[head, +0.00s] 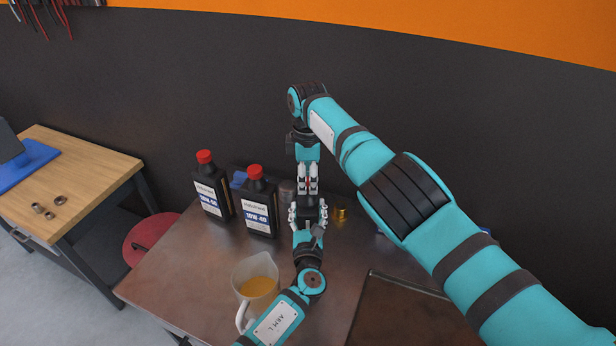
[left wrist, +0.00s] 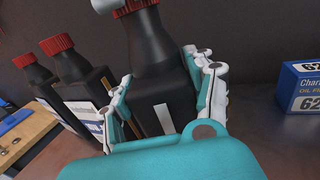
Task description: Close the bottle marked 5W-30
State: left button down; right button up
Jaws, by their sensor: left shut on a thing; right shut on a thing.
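A black bottle (head: 309,214) stands on the metal bench. Its marking is not readable; the left wrist view shows its dark side (left wrist: 160,85) with a pale strip. My left gripper (head: 308,218) is shut around its body, a finger on each side. My right gripper (head: 308,186) reaches down from above and is shut at the bottle's top on a red cap (left wrist: 134,6). The cap is at the neck, mostly hidden by the fingers in the head view; how tightly it sits cannot be told.
Two red-capped black bottles stand left, one marked 10W-40 (head: 259,212), the other (head: 212,190) unclear. A jug (head: 256,282) of amber liquid stands in front. A brass-coloured part (head: 340,214) and a tray (head: 410,312) are right. An oil filter box (left wrist: 300,87) stands behind.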

jog(key=shift+f, duration=0.25)
jog(key=m, duration=0.3)
jog(key=o, duration=0.7)
